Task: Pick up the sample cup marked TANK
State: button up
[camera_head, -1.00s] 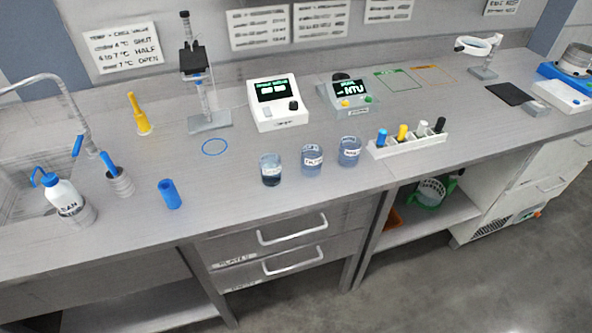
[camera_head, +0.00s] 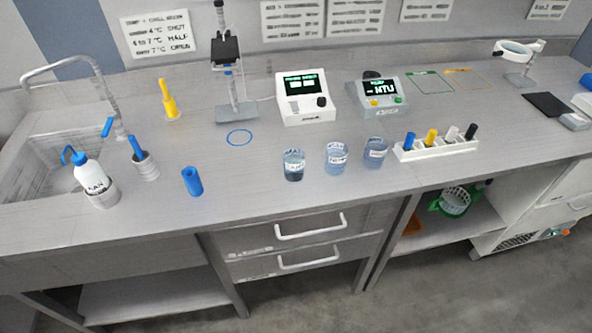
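Three clear sample cups with white labels stand upright in a slanting row near the front edge of the grey bench. The left cup (camera_head: 293,166) holds darker liquid, and its small label looks like TANK, though it is blurred. The middle cup (camera_head: 337,159) and the right cup (camera_head: 375,154) hold paler bluish liquid; their labels are too small to read surely. The cups stand apart from each other. My gripper is not in view.
A white rack (camera_head: 436,149) with coloured-capped vials is just right of the cups. A white meter (camera_head: 304,98) and a grey NTU meter (camera_head: 381,99) stand behind. A blue cylinder (camera_head: 192,182) and a wash bottle (camera_head: 92,176) are left. Bench front is clear between cylinder and cups.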

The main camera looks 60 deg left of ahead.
aim_at(294, 158)
jog(key=k, duration=1.55)
jog(key=u, duration=2.25)
jog(key=i, duration=0.65)
